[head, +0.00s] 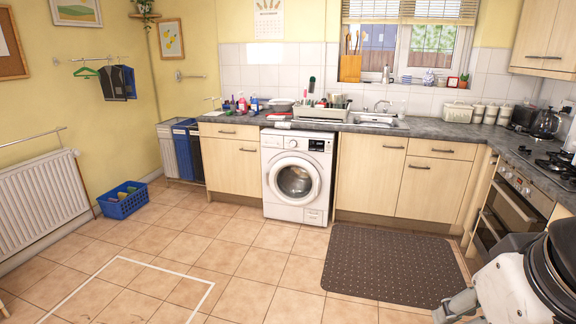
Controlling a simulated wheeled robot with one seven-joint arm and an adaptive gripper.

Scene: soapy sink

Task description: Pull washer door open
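The white washer (318,160) stands under the worktop between wooden cupboards, in the middle of the head view. Its round washer door (294,181) has a white ring and dark glass, faces me and looks shut. A dark control panel sits at the top right of the washer's front. White and black parts of my arm show at the lower right, far from the washer. A grey jointed part there, cut by the bottom edge, may be my gripper (456,305); its fingertips are not clear, so its opening cannot be told.
A dark mat (390,265) lies on the tiled floor right of the washer. A blue basket (122,201) stands at the left wall, near the radiator (40,195). The oven (508,212) is at the right. The floor before the washer is clear.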

